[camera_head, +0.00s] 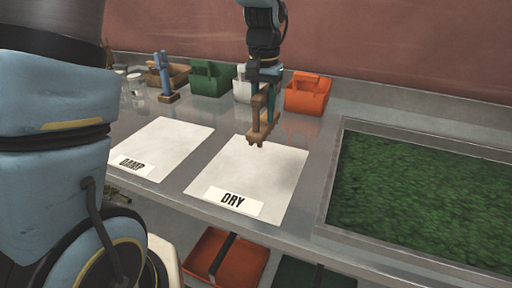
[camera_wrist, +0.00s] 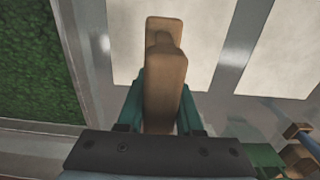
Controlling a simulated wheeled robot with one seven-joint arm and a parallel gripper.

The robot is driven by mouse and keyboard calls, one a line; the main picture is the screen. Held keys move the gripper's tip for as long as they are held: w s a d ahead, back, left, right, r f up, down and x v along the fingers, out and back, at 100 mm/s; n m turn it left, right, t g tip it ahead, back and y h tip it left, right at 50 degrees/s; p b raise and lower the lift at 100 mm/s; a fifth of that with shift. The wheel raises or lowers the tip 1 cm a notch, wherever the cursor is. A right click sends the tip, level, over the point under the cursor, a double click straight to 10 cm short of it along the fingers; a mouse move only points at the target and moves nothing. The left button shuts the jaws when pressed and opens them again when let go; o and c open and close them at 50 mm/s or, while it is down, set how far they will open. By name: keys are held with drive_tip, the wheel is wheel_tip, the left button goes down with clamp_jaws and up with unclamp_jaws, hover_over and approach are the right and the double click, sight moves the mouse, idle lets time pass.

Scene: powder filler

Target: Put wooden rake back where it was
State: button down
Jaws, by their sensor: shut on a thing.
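The wooden rake (camera_head: 262,130) is a light brown tool with a short toothed head. My gripper (camera_head: 264,92) is shut on the rake and holds it upright, head down, over the far part of the white sheet marked DRY (camera_head: 272,175). I cannot tell whether the teeth touch the sheet. In the wrist view the rake (camera_wrist: 165,75) stands between the teal fingers of my gripper (camera_wrist: 162,100). The rake's former place is not marked in these frames.
A sheet marked DAMP (camera_head: 165,143) lies left of DRY. Behind stand a blue tool with a wooden base (camera_head: 165,78), a green caddy (camera_head: 210,79), a white caddy (camera_head: 242,84) and an orange caddy (camera_head: 307,94). A tray of green material (camera_head: 420,190) is at right. Glass jars stand at left.

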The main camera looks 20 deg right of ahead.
wheel_tip(320, 180, down, 10)
drive_tip(key=p, duration=0.2)
drive_tip(key=shift+r+p, duration=0.25)
drive_tip(key=shift+p, duration=0.1)
drive_tip(key=shift+f, duration=0.2)
drive_tip(key=c, duration=0.6)
unclamp_jaws()
drive_tip(key=shift+o, duration=0.2)
drive_tip(key=shift+r, duration=0.1)
